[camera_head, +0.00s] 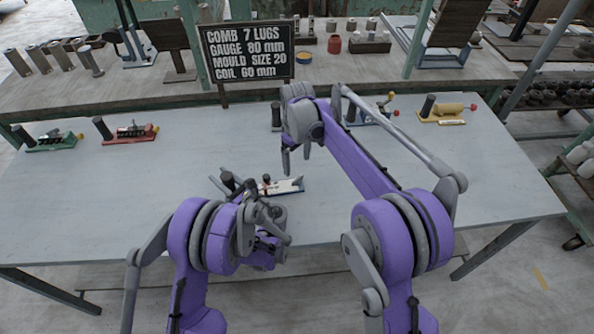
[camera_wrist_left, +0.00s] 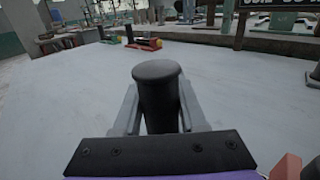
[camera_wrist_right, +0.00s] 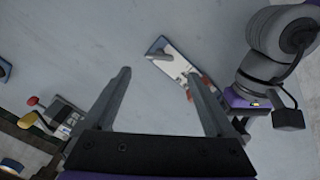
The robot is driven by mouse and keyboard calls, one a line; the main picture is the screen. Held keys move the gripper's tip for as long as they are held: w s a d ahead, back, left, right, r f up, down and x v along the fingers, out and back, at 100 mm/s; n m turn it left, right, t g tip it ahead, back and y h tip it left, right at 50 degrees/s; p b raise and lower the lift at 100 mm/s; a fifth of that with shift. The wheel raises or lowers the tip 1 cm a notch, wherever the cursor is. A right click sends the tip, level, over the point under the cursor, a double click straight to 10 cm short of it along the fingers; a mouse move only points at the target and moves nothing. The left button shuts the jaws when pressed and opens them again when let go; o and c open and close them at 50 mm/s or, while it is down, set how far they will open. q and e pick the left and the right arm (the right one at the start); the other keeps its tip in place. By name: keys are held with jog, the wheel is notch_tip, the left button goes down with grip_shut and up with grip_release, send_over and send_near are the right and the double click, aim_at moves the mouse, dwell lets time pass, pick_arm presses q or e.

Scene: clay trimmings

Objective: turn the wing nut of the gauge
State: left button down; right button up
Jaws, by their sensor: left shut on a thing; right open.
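The white gauge (camera_head: 286,187) lies on the grey table just right of my left gripper (camera_head: 230,186). In the left wrist view my left gripper is shut on a black upright cylinder (camera_wrist_left: 158,95), the gauge's handle. In the right wrist view the gauge's white plate (camera_wrist_right: 181,67) carries a small grey piece (camera_wrist_right: 162,53) that looks like the wing nut; its wings are too small to make out. My right gripper (camera_wrist_right: 160,78) is open and empty, its fingers pointing down above the table. In the head view it (camera_head: 296,160) hangs just behind the gauge.
A green gauge (camera_head: 52,141) and a red gauge (camera_head: 132,135) stand at the left. A blue gauge (camera_head: 371,117) and a yellow gauge (camera_head: 449,112) stand at the back right. A black sign (camera_head: 247,53) stands behind. The table's left front is clear. My two arms are close together.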

notch_tip(320, 180, up, 5)
dwell(0.5)
pick_arm(q)
jog(key=shift+c, duration=1.9)
grip_release()
